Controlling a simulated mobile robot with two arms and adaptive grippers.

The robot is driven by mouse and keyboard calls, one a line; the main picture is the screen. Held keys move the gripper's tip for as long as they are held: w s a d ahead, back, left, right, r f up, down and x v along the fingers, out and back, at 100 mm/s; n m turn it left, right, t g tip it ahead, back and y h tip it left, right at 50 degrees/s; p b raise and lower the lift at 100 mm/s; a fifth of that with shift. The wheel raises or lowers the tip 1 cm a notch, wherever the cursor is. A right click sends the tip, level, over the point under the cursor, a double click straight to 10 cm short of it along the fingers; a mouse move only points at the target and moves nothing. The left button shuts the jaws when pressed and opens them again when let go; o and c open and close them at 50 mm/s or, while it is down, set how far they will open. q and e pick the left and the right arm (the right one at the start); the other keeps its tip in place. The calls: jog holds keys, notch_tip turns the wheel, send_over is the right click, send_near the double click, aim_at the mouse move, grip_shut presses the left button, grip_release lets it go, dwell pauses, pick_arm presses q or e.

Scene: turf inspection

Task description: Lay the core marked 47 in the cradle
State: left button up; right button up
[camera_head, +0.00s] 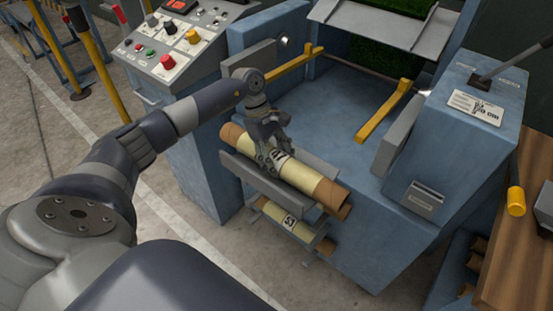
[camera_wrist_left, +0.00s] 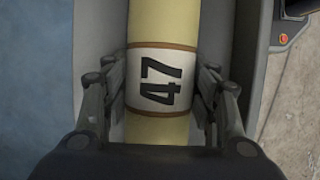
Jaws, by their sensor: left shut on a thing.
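The core marked 47 (camera_head: 311,182) is a pale yellow tube with brown ends and a white label band. Its number 47 (camera_wrist_left: 161,80) reads clearly in the left wrist view. My left gripper (camera_head: 277,160) is shut on the core around its label, with a finger on each side. The core lies lengthwise between the grey side walls of the cradle (camera_head: 252,176) on the front of the blue machine. Whether it rests on the cradle's bottom is hidden. The cradle's grey wall also shows in the left wrist view (camera_wrist_left: 93,40). My right gripper is not in view.
Another labelled core (camera_head: 291,223) sits in a lower holder under the cradle. A control panel (camera_head: 178,42) with knobs stands at the left. Yellow bars (camera_head: 384,112) lie over the blue machine bed (camera_head: 335,140). A lever box (camera_head: 470,120) and wooden bench (camera_head: 520,240) stand at the right.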

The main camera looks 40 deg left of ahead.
pick_arm(q)
jog(key=o, duration=1.5)
jog(key=shift+c, duration=0.2)
jog(key=v, duration=1.2)
jog(key=shift+r, duration=0.1)
